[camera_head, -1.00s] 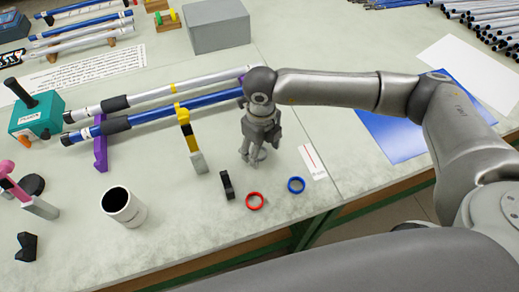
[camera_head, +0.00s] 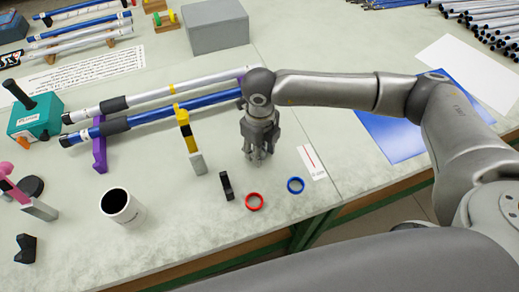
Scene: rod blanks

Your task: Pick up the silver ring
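My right gripper (camera_head: 260,153) points down at the bench, behind the red and blue rings. Its fingers are at or just above the bench top, and I cannot tell whether they are open or shut on something. I cannot make out the silver ring; the gripper may hide it. A red ring (camera_head: 254,209) and a blue ring (camera_head: 296,192) lie flat near the front edge, apart from the gripper. My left gripper is not in view.
A black clip-like piece (camera_head: 227,186), a yellow-and-grey upright piece (camera_head: 190,143) and a white cup (camera_head: 122,207) stand left of the gripper. Long white and blue rods (camera_head: 165,110) lie behind. A grey box (camera_head: 215,27) stands at the back. A blue sheet (camera_head: 393,135) lies right.

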